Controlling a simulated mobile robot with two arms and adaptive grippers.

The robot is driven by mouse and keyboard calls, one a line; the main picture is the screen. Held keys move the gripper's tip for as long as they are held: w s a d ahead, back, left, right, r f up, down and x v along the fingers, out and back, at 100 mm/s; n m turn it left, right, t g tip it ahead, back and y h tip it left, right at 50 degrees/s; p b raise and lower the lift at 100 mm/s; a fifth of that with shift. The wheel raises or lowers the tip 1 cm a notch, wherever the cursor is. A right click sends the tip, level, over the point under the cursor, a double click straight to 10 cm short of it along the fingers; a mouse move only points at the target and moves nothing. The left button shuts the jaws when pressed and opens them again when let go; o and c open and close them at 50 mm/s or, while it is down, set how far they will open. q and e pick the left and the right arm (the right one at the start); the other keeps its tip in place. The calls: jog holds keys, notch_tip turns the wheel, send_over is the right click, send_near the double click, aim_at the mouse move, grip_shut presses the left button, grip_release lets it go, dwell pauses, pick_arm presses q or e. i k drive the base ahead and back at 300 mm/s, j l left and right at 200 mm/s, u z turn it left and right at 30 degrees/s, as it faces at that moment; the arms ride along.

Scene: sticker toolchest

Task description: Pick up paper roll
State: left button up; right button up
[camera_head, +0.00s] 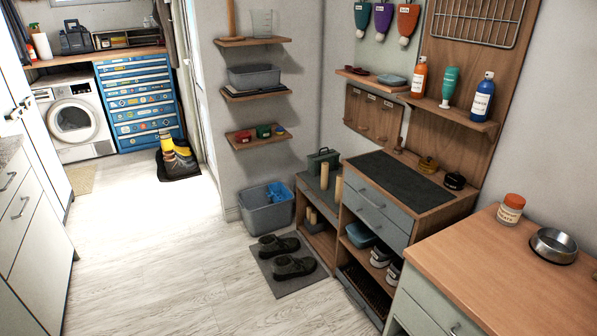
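A small white cylinder (42,46), which looks like the paper roll, stands upright on the wooden counter (142,52) at the far upper left. It is small in the view and its details are hard to tell. A red-topped bottle (33,28) shows right beside and behind it. The counter runs above a white washing machine (74,118) and a blue drawer chest covered in stickers (139,101). Neither of my grippers is in view.
Pale floor (150,250) lies open toward the washing machine. Boots on a dark mat (180,172) stand before the chest. Shoes on a grey mat (300,283) and a grey bin (268,213) sit mid-view. White cabinets (35,250) line the left; a wooden-topped cabinet (480,290) fills the lower right.

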aim_at(338, 178)
jog(key=i+j+z, duration=0.45)
jog(key=j, duration=0.2)
jog(key=j+z, duration=0.25)
jog(key=i+j, duration=0.05)
jog(key=j, duration=0.05)
